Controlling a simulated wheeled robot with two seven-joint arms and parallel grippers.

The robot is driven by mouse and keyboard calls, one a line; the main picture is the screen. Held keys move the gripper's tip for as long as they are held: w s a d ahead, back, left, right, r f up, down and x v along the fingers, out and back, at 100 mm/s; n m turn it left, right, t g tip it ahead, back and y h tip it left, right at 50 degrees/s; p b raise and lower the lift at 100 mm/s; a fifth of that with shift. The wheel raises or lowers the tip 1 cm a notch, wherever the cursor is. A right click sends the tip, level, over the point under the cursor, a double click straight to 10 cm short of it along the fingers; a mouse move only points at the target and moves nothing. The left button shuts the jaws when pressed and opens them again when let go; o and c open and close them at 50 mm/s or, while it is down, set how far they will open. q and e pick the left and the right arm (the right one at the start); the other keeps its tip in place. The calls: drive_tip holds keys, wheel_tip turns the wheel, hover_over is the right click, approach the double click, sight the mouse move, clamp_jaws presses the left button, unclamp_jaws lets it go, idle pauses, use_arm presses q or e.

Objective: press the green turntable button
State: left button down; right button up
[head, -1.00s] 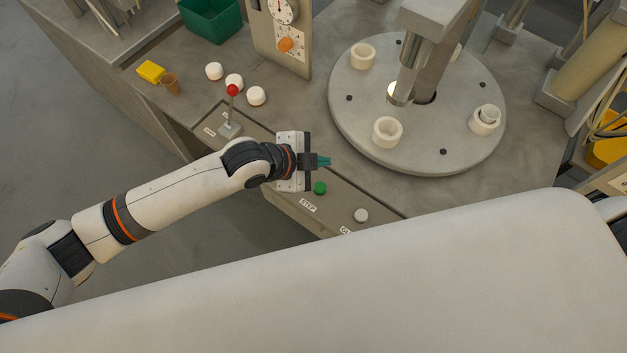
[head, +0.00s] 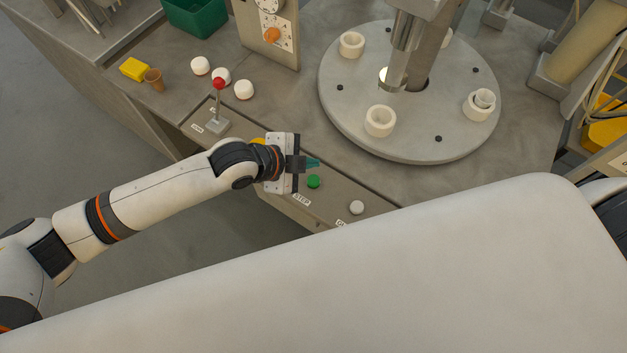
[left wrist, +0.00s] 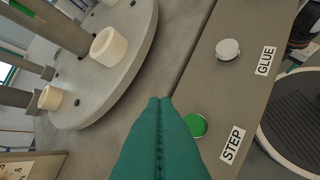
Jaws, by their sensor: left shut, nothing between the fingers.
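The green button (head: 314,181) sits on the front panel by the STEP label, and it also shows in the left wrist view (left wrist: 196,125), partly covered by my fingers. My left gripper (head: 313,163) is shut and empty, its teal fingertips together. In the head view the tips appear just behind the button; in the left wrist view the fingers (left wrist: 160,104) lie just left of it. I cannot tell the height of the tips over the panel. The turntable (head: 345,128) stands behind, with several white ring holders on it. My right gripper is not in view.
A white button (head: 357,207) by the GLUE label is right of the green one. A red-knobbed lever (head: 218,100) stands left of my gripper. White bulbs (head: 244,89), a brown cup (head: 154,80), a yellow block (head: 134,69) and a green bin (head: 196,15) are farther back left.

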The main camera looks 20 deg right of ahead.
use_arm(q)
drive_tip(key=b, duration=0.3)
hover_over(309, 183)
wheel_tip(309, 183, down, 4)
drive_tip(key=shift+f, duration=0.25)
drive_tip(key=shift+f+b, duration=0.4)
drive_tip(key=shift+f, duration=0.3)
idle(1.0)
drive_tip(key=shift+f, duration=0.4)
